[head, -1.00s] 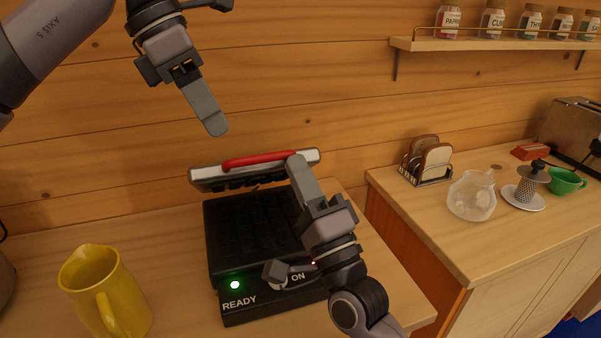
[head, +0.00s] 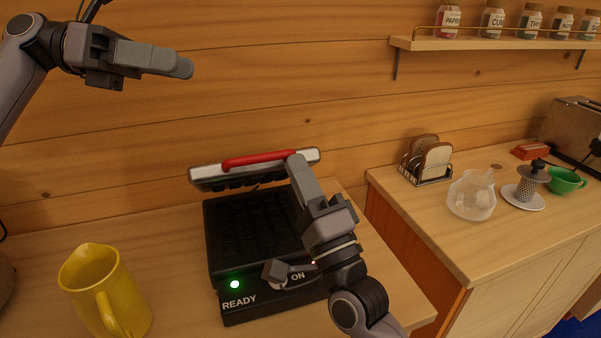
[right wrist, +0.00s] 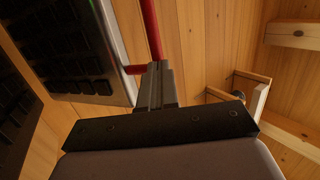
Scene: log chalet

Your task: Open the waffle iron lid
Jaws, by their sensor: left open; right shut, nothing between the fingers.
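The waffle iron (head: 240,230) stands on the counter with its lid (head: 207,175) raised well up from the black base, toward the wall. The lid's red handle (head: 258,160) runs along its top edge. My right gripper (head: 297,160) is shut and empty at the right end of the handle; its fingertips overlap the lid in the head view. In the right wrist view the shut fingers (right wrist: 157,75) are close beside the red handle (right wrist: 152,30); I cannot tell if they touch. My left gripper (head: 185,67) is up at the left, clear of the iron; its fingers appear overlapped.
A yellow pitcher (head: 95,290) stands left of the iron. The right counter holds a toast rack (head: 428,160), a glass jar (head: 472,195), a green cup (head: 566,181) and a toaster (head: 573,125). A spice shelf (head: 490,44) hangs above. A gap separates the counters.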

